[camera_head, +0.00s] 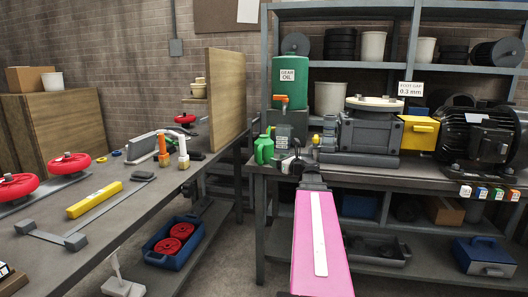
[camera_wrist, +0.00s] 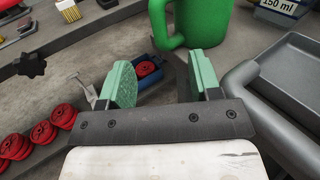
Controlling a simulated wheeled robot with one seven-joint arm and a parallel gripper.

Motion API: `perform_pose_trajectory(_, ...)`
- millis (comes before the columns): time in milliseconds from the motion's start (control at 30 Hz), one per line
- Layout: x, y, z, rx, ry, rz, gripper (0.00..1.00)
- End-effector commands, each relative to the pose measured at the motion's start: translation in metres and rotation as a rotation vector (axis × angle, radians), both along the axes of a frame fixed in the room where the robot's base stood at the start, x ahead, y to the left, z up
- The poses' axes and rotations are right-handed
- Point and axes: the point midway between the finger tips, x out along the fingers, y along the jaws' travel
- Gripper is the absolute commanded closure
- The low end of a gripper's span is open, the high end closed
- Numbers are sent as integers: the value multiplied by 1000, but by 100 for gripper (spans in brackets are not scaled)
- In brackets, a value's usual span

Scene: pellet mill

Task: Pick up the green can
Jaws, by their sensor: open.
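The green can (camera_head: 263,150) is small, with a handle. It stands on the right workbench near its left end, in front of the large green gear oil drum (camera_head: 290,83). In the wrist view the green can (camera_wrist: 205,20) is at the top, cut off by the frame edge, its handle loop facing left. My gripper (camera_wrist: 163,78) is open, with two green-padded fingers and nothing between them. The can is beyond the fingers and appears apart from them. In the head view my pink arm reaches toward the bench, and its end is just right of the can.
A grey tray (camera_wrist: 300,75) is close on the right in the wrist view. A dark measuring container labelled 150 ml (camera_head: 284,135) stands right of the can. A grey machine (camera_head: 368,132) fills the bench further right. The left workbench (camera_head: 130,215) holds tools and red handwheels.

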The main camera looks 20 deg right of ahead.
Motion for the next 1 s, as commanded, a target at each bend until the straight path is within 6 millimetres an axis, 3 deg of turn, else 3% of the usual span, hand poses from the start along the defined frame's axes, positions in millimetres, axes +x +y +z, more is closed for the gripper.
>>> perform_pose_trajectory(167, 9, -5, 8, 50, -8, -13, 42)
perform_pose_trajectory(400, 42, 9, 7, 46, -7, -11, 42)
perform_pose_trajectory(667, 58, 16, 6, 45, -7, -12, 42)
perform_pose_trajectory(1000, 99, 33, 4, 44, -7, -11, 42)
